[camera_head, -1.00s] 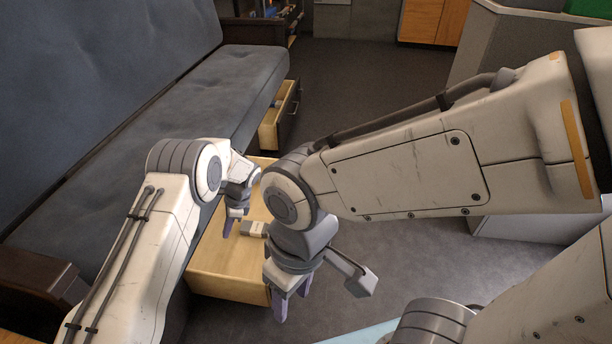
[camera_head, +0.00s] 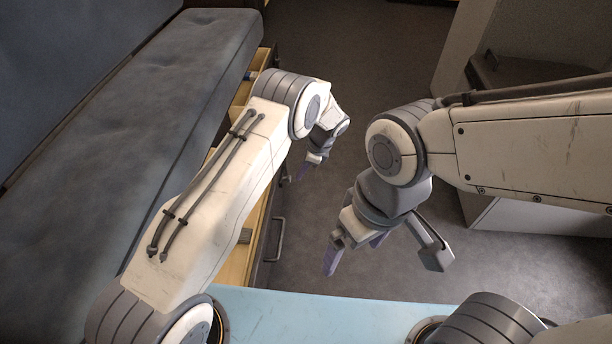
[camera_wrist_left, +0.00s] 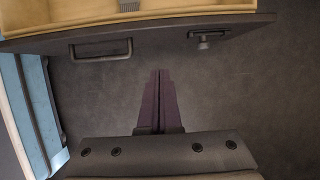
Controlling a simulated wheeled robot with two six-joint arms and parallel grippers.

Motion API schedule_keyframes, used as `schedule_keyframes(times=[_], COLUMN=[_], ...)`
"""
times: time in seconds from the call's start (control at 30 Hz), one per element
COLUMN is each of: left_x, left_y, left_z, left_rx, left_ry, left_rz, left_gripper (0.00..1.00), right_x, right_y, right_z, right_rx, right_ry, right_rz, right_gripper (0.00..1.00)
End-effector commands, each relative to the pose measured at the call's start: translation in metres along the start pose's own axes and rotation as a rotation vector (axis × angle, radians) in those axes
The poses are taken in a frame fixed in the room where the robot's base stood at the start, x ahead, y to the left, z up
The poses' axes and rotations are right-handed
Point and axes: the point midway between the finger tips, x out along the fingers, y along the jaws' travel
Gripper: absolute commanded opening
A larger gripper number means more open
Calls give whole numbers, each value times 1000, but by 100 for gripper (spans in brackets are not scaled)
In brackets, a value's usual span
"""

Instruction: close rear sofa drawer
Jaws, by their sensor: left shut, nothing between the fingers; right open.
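The grey sofa has two wooden drawers pulled out from its front. The far drawer (camera_head: 240,96) is partly hidden by my left arm. The near drawer (camera_head: 238,265), with a dark front and bar handle (camera_head: 279,240), is mostly hidden behind the same arm. My left gripper (camera_head: 298,173) is shut and empty, over the floor to the right of the drawer fronts. In the left wrist view its closed fingers (camera_wrist_left: 160,98) point toward a dark drawer front (camera_wrist_left: 150,32), apart from it. My right gripper (camera_head: 352,250) is open and empty, over the floor further right.
The grey sofa seat (camera_head: 110,160) runs along the left. Carpeted floor (camera_head: 370,60) is clear beyond my grippers. A pale cabinet (camera_head: 540,215) stands at the right, partly behind my right arm.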

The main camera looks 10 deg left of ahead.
Motion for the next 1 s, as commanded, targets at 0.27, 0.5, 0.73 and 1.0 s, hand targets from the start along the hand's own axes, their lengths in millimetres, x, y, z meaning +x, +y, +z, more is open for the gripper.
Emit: schedule_keyframes(times=[0.27,0.5,0.73,1.0], left_x=[36,90,111,115], left_y=[1,1,0,0], left_z=[-2,-2,21,36], left_rx=[1,0,-3,0], left_ry=[-2,-1,0,0], left_rz=[3,3,0,0], left_gripper=[0,0,0,0], right_x=[18,42,56,61], right_y=[1,3,4,4], right_z=[1,2,3,3], right_rx=[0,0,0,0], right_ry=[0,0,0,0], right_rz=[0,0,0,0], right_gripper=[100,100,100,100])
